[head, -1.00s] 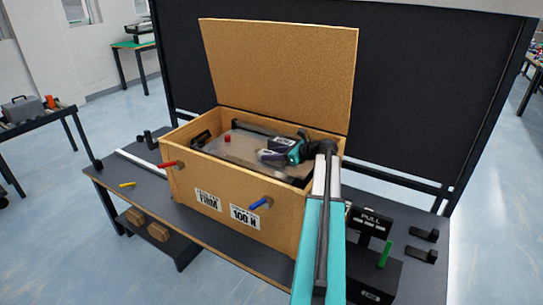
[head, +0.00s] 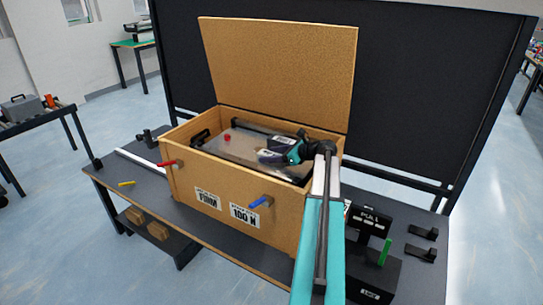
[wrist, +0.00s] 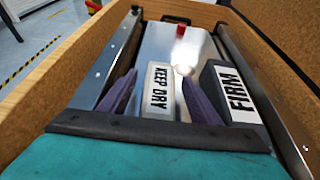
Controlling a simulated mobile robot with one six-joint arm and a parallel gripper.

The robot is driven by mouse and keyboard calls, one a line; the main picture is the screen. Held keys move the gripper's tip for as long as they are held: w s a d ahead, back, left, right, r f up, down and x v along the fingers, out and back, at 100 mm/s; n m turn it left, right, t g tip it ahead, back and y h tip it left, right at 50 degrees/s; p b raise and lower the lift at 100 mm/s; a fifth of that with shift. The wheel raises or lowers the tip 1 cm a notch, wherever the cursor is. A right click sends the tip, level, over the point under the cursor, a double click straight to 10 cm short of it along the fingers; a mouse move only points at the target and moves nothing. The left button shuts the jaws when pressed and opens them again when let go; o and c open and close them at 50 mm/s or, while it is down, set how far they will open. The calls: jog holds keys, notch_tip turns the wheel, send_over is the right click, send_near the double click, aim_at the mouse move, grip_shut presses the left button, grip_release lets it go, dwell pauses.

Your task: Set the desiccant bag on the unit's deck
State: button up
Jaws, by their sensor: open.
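A whitish bag marked KEEP DRY (wrist: 160,95) is over the deck in the wrist view, between my two purple fingers. My gripper (wrist: 160,80) is open, with a finger on each side of the bag. Its lower end is hidden by my gripper's palm, and I cannot tell whether it touches the deck. My gripper is also inside the box in the head view (head: 268,156).
A dark block labelled FIRM (wrist: 235,95) stands close to my right finger. A red button (wrist: 181,31) is at the deck's far end. Box walls (head: 222,180) surround the unit, and the raised lid (head: 280,70) stands behind. Bare deck lies beyond the bag.

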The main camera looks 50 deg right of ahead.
jog(key=shift+r, duration=0.1)
jog(key=b+v, duration=0.2)
jog(key=v, duration=1)
dwell(0.6)
